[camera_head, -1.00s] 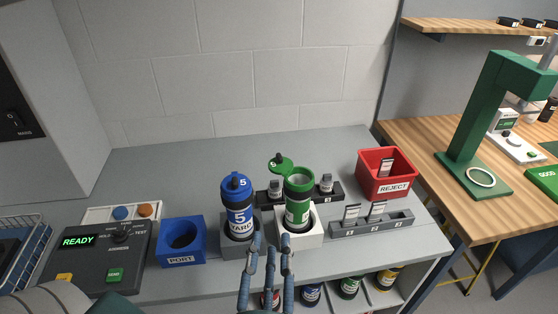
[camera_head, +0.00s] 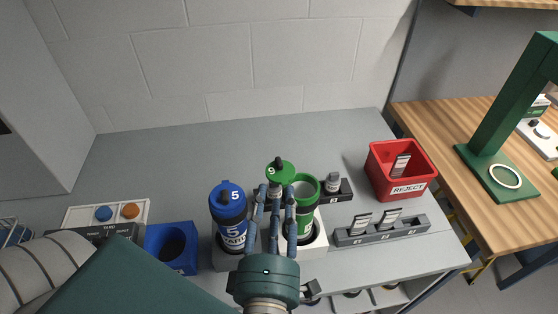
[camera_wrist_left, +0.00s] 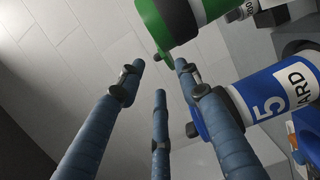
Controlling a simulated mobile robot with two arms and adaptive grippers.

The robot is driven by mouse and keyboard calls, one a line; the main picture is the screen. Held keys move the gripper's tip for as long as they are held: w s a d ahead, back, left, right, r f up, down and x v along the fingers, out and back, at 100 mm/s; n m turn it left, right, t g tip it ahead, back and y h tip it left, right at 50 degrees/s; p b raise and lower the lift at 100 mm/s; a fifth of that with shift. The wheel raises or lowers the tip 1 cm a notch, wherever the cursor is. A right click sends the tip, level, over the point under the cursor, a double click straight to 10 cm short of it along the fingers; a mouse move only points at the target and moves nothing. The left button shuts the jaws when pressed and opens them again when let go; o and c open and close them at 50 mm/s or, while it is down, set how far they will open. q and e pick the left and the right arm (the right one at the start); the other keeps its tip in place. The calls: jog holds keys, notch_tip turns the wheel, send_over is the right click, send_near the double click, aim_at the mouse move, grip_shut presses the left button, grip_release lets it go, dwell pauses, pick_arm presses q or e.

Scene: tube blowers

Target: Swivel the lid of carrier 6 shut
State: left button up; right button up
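Carrier 6, the green carrier (camera_head: 305,189), stands upright in a white block with its mouth uncovered. Its green lid (camera_head: 281,173) is swung out to the left and back, with a dark knob on top. My left gripper (camera_head: 276,190) has its blue fingers spread and empty, in front of the lid and between the green carrier and blue carrier 5 (camera_head: 229,205). In the left wrist view, the spread fingers (camera_wrist_left: 160,72) have the green carrier (camera_wrist_left: 205,12) above them and blue carrier 5 (camera_wrist_left: 275,97) to the right. I cannot tell whether a finger touches the lid. My right gripper is not in view.
Blue carrier 5 is close on the left, with its lid on. A grey rack (camera_head: 384,232) and a red REJECT bin (camera_head: 403,186) are to the right. The back of the bench is clear.

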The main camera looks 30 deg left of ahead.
aim_at(279, 169)
pick_arm(q)
jog(key=p+x, duration=0.1)
jog(key=x, duration=0.7)
jog(key=shift+w+a+r, duration=0.1)
jog(key=shift+w+a, duration=0.05)
jog(key=shift+w, duration=0.1)
